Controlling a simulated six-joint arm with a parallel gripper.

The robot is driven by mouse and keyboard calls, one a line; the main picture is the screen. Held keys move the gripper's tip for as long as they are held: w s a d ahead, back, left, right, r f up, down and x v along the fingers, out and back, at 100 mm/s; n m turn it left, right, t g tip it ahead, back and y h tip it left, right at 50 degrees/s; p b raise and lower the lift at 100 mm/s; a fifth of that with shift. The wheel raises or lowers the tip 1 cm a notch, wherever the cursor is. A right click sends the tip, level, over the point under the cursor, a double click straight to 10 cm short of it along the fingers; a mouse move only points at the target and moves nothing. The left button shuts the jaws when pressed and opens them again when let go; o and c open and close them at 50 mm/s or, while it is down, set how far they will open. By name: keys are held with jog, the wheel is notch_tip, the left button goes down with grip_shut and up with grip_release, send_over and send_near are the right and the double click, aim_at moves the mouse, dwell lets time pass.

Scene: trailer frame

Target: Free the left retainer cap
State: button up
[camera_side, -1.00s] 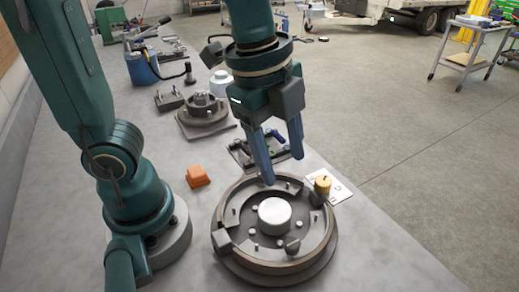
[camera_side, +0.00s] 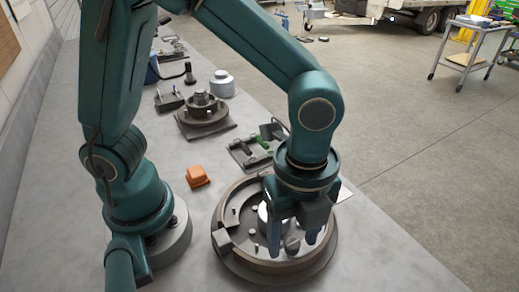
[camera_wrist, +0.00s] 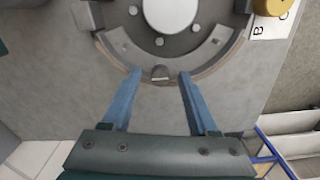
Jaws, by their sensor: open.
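A round brake assembly (camera_side: 232,262) lies on the bench, with a white hub (camera_wrist: 172,12) and two curved shoes (camera_wrist: 215,58) in it. Small round caps or studs sit around the hub; one is low in the wrist view (camera_wrist: 160,42) and one is to its right (camera_wrist: 195,27). I cannot tell which is the left retainer cap. My gripper (camera_wrist: 160,74) is open and points down over the near rim. A small dark rounded piece (camera_wrist: 160,72) shows between its blue fingertips, and shows between them in the side view too (camera_side: 292,243). Contact cannot be told. My arm hides the right part of the assembly.
A grey block (camera_side: 222,240) sits on the left rim. A brass knob (camera_wrist: 272,6) and a lettered card (camera_wrist: 270,28) are at the right. An orange block (camera_side: 197,176), a tool tray (camera_side: 250,152) and a flanged hub (camera_side: 205,110) stand farther back. Bare bench lies around the assembly.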

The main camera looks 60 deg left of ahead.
grip_shut()
